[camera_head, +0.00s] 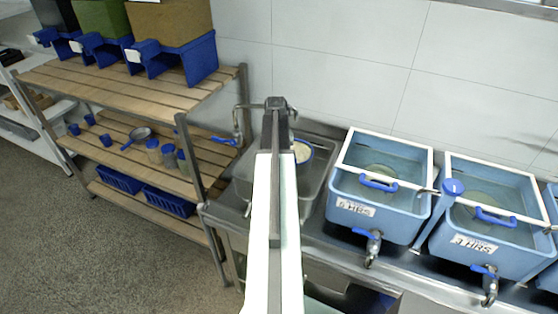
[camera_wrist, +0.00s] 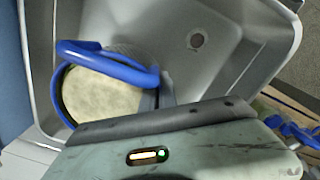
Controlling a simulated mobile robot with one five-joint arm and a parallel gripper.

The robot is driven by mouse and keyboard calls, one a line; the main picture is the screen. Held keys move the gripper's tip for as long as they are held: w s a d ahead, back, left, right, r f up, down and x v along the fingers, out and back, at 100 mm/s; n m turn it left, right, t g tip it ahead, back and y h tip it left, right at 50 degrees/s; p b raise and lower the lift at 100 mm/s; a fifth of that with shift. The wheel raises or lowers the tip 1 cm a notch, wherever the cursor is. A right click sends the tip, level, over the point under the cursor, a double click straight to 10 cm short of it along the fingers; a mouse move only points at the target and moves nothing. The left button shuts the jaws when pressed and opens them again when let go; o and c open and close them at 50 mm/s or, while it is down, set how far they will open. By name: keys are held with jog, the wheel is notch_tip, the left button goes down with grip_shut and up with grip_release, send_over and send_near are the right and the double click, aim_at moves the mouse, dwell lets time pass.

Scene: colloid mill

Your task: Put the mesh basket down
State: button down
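The mesh basket (camera_wrist: 102,92) is round with a blue rim and a blue handle, and holds something pale. In the wrist view my gripper (camera_wrist: 162,90) appears shut on the handle at its right end; the fingertips are only partly visible. The basket is over or inside the grey sink (camera_wrist: 235,62), toward its left side; I cannot tell whether it touches the bottom. In the head view the basket (camera_head: 303,151) shows to the right of my arm, which hides part of it. The sink (camera_head: 318,185) is below it.
Blue water tubs (camera_head: 385,185) with taps and blue-handled lids stand right of the sink. A wooden shelf rack (camera_head: 130,85) with cups, a pan and blue-based containers stands left. A faucet (camera_head: 238,125) is at the sink's back left. The sink floor around its drain (camera_wrist: 196,39) is clear.

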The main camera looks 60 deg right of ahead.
jog(key=c, duration=1.7)
grip_release()
jog(key=shift+r, duration=0.1)
notch_tip(320, 180, up, 13)
jog(key=p, duration=1.3)
jog(key=shift+w+a, duration=0.1)
jog(key=shift+w, duration=0.1)
